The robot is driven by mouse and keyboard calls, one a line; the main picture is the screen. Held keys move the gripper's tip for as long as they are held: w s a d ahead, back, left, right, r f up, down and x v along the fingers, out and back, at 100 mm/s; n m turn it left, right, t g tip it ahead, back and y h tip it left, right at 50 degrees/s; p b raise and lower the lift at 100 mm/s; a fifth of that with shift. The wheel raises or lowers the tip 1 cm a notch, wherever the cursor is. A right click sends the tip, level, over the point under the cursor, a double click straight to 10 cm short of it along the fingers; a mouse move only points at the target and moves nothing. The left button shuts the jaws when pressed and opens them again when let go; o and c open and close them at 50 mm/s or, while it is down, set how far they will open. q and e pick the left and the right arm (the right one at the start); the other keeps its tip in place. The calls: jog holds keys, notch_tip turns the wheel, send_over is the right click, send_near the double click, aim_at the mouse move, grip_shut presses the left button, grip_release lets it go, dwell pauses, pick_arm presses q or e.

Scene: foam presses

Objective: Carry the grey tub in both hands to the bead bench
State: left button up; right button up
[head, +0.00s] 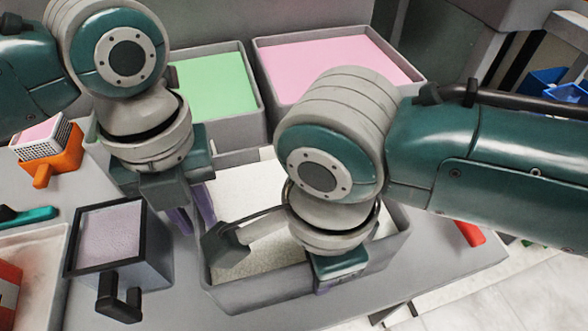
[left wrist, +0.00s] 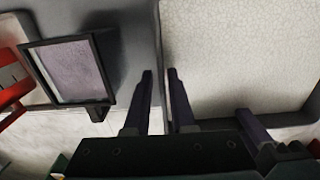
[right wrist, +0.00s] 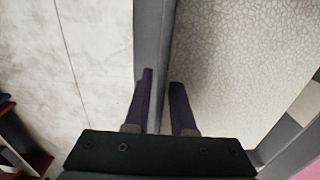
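The grey tub (head: 258,292) is in the middle of the head view, with pale, grainy contents. My left gripper (head: 195,226) is at its left wall. In the left wrist view its fingers (left wrist: 160,80) stand close on both sides of that wall (left wrist: 162,50). My right gripper (head: 325,290) is at the near wall, partly hidden by its own wrist. In the right wrist view its fingers (right wrist: 162,80) are close on both sides of the wall (right wrist: 152,35). Both grippers look shut on the tub. I cannot tell whether it touches the surface below. The bead bench cannot be made out.
A dark-framed box (head: 108,235) with a handle stands close left of the tub. Green (head: 215,85) and pink (head: 335,65) filled trays stand behind. An orange-handled piece (head: 50,165) lies at left. Pale floor (head: 490,295) shows at lower right.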

pick_arm(q)
jog(key=shift+o, duration=0.9)
jog(key=shift+d, duration=0.1)
pick_arm(e)
jog(key=shift+o, duration=0.8)
jog(key=shift+a, duration=0.1)
jog(key=shift+r, duration=0.3)
pick_arm(q)
notch_tip(320, 180, up, 12)
pick_arm(e)
notch_tip(320, 180, up, 12)
jog(key=shift+f, duration=0.2)
